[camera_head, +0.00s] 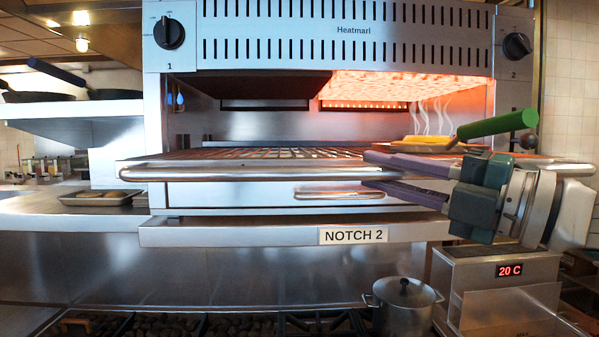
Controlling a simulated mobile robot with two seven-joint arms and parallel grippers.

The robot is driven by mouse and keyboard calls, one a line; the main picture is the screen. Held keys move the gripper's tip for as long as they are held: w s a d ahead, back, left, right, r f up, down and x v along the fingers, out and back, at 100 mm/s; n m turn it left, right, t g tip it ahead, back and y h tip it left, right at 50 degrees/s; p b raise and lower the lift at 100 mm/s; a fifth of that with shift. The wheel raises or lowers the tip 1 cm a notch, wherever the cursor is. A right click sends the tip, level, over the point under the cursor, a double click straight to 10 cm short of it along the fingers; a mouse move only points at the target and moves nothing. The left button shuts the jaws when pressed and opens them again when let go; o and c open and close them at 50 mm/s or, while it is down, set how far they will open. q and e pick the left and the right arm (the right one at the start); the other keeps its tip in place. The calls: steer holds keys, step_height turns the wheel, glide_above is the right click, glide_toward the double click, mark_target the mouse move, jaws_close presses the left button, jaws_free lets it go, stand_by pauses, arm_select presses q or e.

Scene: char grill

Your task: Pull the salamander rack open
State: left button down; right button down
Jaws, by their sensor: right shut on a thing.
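The salamander (345,30) is a steel broiler with a glowing red element at the upper right. Its rack (250,153) is a wire grid with a long steel front bar (230,172). My right gripper (372,170) comes in from the right. Its purple fingers lie above and below the front bar and are shut on it, right of the middle. The fingers hide part of the bar. My left gripper is out of view.
Yellow food (425,140) steams at the rack's right, beside a green handle (498,124) above my gripper. A drawer handle (335,195) lies just below the bar. A lidded pot (403,312) stands below. A tray (100,198) lies on the left counter.

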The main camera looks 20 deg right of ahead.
steer(key=c, duration=0.8)
jaws_free()
steer(key=shift+o, duration=0.2)
steer(key=shift+s+d+f+b, duration=0.25)
steer(key=shift+s+b, duration=0.05)
steer(key=shift+b, duration=0.05)
steer(key=b+v, duration=0.3)
steer(key=v, duration=0.3)
steer(key=shift+b, duration=0.3)
steer(key=shift+r+b+v, duration=0.2)
steer(key=shift+b+v, duration=0.1)
steer(key=shift+v, duration=1.25)
steer(key=shift+f, duration=0.1)
